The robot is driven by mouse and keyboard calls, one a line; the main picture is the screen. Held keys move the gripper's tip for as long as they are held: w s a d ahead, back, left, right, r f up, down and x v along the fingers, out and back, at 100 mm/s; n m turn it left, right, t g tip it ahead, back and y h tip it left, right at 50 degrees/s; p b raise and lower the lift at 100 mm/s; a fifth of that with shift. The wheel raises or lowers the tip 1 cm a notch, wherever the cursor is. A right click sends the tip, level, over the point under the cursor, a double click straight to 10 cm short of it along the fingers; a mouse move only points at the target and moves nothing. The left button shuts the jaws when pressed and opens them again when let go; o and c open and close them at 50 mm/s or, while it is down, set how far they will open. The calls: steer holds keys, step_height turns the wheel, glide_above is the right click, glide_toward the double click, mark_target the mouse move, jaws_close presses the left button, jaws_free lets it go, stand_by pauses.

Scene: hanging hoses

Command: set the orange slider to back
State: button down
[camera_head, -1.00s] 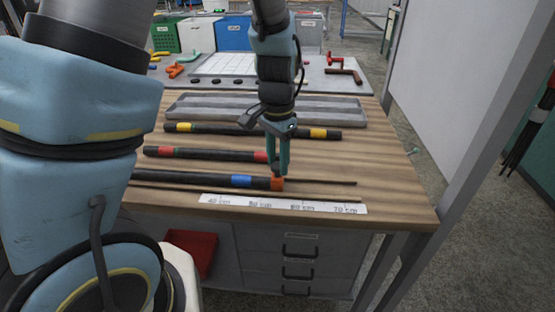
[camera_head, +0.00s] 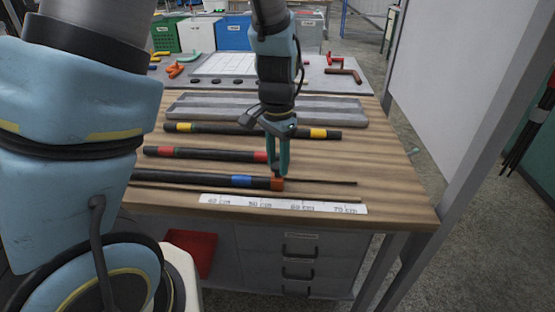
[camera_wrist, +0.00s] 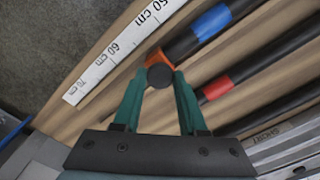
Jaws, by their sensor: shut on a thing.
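The orange slider (camera_head: 277,184) is a small block at the right end of the front black hose (camera_head: 205,179), which has a blue band. A thin rod (camera_head: 325,183) runs on to the right from it. My gripper (camera_head: 278,172) reaches down from above and is shut on the orange slider. In the wrist view the orange slider (camera_wrist: 155,58) sits between the green fingertips (camera_wrist: 158,78), with a round dark end facing the camera. The fingers hide part of its sides.
A printed ruler strip (camera_head: 283,204) lies along the bench's front edge. Behind are a red-banded hose (camera_head: 205,153), a yellow-banded hose (camera_head: 250,131) and a grey grooved tray (camera_head: 330,108). The wooden bench (camera_head: 385,180) is bare at right.

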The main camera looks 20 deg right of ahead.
steer(key=s+d+p, duration=0.1)
steer(key=s+d, duration=0.1)
steer(key=d, duration=0.3)
steer(key=s+d+p, duration=0.1)
steer(key=s+d, duration=0.2)
steer(key=d, duration=0.3)
steer(key=s+d+p, duration=0.2)
steer(key=d, duration=0.3)
steer(key=shift+s+d+r, duration=0.1)
steer(key=shift+s+d, duration=0.3)
steer(key=c, duration=0.7)
jaws_free()
steer(key=shift+d, duration=0.1)
steer(key=shift+o, duration=1.2)
step_height(320, 180, up, 11)
steer(key=b, duration=0.2)
